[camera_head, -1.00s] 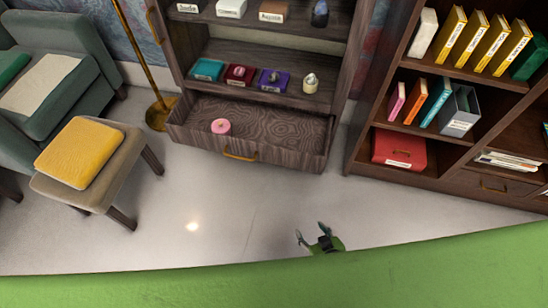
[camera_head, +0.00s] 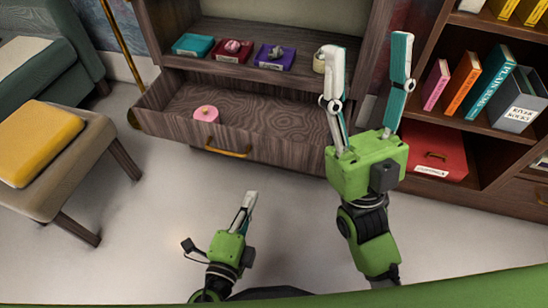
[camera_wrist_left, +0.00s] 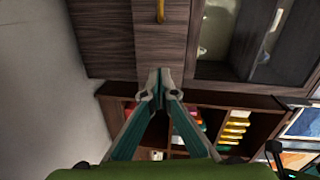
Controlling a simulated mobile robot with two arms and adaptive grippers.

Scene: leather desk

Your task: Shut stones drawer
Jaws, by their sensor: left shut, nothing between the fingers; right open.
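The wooden drawer (camera_head: 290,146) at the bottom of the cabinet stands pulled out, with a brass handle (camera_head: 228,152) on its front. A round pink object (camera_head: 206,114) lies inside it. My left gripper (camera_head: 248,199) is shut and empty, in front of the drawer and apart from its handle. In the left wrist view its fingertips (camera_wrist_left: 160,76) meet, with a brass handle (camera_wrist_left: 160,11) on dark wood beyond them. My right gripper (camera_head: 370,62) is open and empty, and shows over the drawer's right end and the cabinet's right side in the head view.
The shelf above the drawer holds teal (camera_head: 193,45), red (camera_head: 232,50) and purple (camera_head: 275,57) boxes. A bookcase (camera_head: 440,104) with a red box (camera_head: 435,152) stands to the right. A stool with a yellow cushion (camera_head: 38,142) is at left. The floor before the drawer is clear.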

